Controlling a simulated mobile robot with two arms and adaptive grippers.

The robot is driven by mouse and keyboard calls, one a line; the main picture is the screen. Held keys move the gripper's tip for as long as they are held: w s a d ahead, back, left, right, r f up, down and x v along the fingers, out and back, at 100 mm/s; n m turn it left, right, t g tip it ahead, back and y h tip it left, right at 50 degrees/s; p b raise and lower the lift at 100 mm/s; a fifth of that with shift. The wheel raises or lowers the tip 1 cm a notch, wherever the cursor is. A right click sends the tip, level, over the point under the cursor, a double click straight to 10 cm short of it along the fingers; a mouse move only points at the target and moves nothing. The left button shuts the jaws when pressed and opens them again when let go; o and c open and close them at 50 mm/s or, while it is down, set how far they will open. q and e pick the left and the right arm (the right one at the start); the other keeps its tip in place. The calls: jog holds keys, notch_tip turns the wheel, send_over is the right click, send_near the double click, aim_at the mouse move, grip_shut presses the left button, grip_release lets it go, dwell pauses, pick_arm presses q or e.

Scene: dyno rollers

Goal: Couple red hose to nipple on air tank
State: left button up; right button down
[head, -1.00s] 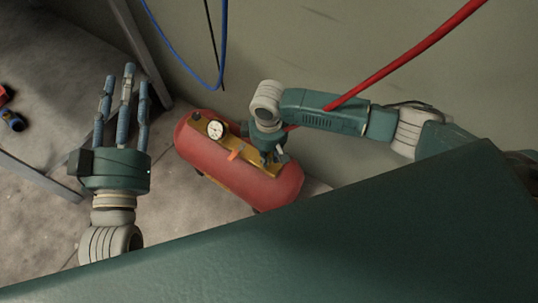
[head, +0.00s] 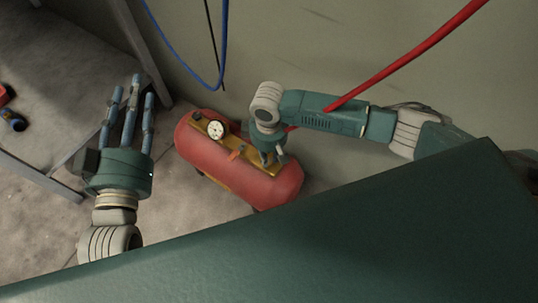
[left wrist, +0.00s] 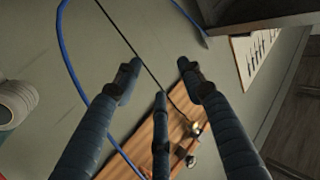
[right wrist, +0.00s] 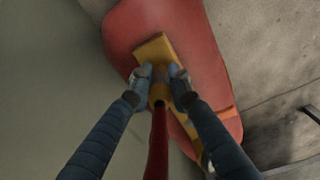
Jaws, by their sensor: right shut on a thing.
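The red air tank (head: 245,175) lies on the floor by the wall, with a yellow top plate and a round gauge (head: 215,130). The red hose (head: 410,55) hangs in from the upper right and passes behind my right forearm. My right gripper (head: 272,158) is at the right part of the tank's top. In the right wrist view my right gripper (right wrist: 161,80) is shut on the red hose (right wrist: 158,145), its end against or just over the yellow plate (right wrist: 155,50). The nipple is hidden by the fingers. My left gripper (head: 132,95) is open and empty, left of the tank.
A blue hose (head: 222,50) and a thin black cable (head: 210,40) hang by the wall behind the tank. A grey metal frame (head: 140,45) stands at the left. A wooden board (left wrist: 155,135) shows in the left wrist view.

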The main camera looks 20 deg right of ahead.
jog(key=shift+f, duration=0.1)
pick_arm(q)
jog(key=shift+s+a+f+g+y, duration=0.15)
jog(key=shift+f+g, duration=0.1)
jog(key=shift+f, duration=0.4)
jog(key=shift+a+f+g+y, duration=0.15)
jog(key=shift+f+g, duration=0.1)
jog(key=shift+f, duration=0.35)
jog(key=shift+d, duration=0.1)
pick_arm(e)
jog(key=shift+f, duration=0.35)
jog(key=c, duration=1.5)
grip_release()
notch_tip(320, 180, up, 12)
